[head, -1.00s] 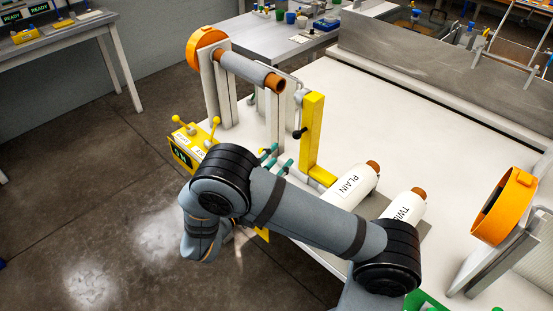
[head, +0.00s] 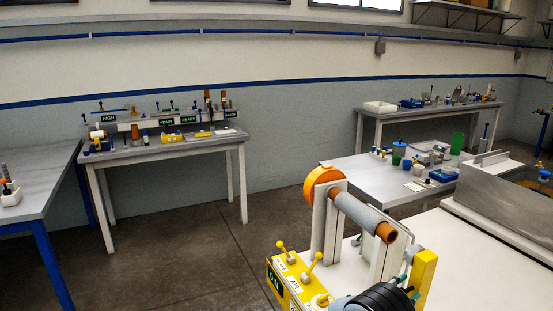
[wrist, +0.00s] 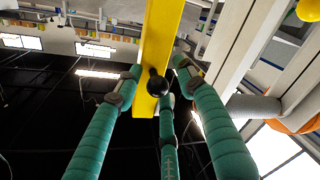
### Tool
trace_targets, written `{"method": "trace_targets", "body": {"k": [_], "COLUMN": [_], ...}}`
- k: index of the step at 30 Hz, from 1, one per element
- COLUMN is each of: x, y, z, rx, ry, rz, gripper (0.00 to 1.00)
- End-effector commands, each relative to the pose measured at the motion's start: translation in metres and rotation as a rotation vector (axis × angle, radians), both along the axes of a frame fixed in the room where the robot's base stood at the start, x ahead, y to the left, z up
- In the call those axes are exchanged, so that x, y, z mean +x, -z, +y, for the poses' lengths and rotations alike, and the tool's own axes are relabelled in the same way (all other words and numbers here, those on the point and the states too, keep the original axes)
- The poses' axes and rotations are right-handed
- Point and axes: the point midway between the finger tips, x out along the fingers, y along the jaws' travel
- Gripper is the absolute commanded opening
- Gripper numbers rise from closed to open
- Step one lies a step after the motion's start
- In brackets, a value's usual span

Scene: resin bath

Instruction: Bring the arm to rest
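My gripper (wrist: 155,78) has three teal fingers. They stand spread apart with no object between their pads, so it is open. In the wrist view the fingers point up toward a yellow post (wrist: 163,35) with a black ball knob (wrist: 157,84). The knob appears between the fingertips; I cannot tell how near it is. In the head view my arm shows only as a black joint (head: 382,299) at the bottom edge, beside the yellow post (head: 424,272). Small teal parts show there, but most of the gripper is hidden or out of frame.
A winding stand holds a grey roll (head: 360,215) with an orange end disc (head: 322,185). A yellow control box (head: 290,285) with levers sits left of my arm. A side table (head: 385,180) with cups is behind. Open floor (head: 200,255) lies to the left.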

Motion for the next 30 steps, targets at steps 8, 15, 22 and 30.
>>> {"method": "trace_targets", "body": {"k": [8, 15, 22, 30], "x": [0.003, 0.003, 0.008, 0.014], "y": [0.0, 0.0, -0.006, -0.014], "z": [-0.004, -0.001, 0.02, 0.062], "rx": [0.0, 0.0, -0.001, -0.003], "ry": [0.01, 0.005, -0.041, -0.134], "rz": [0.001, 0.002, 0.022, 0.065], "gripper": [0.39, 0.39, 0.39, 0.39]}}
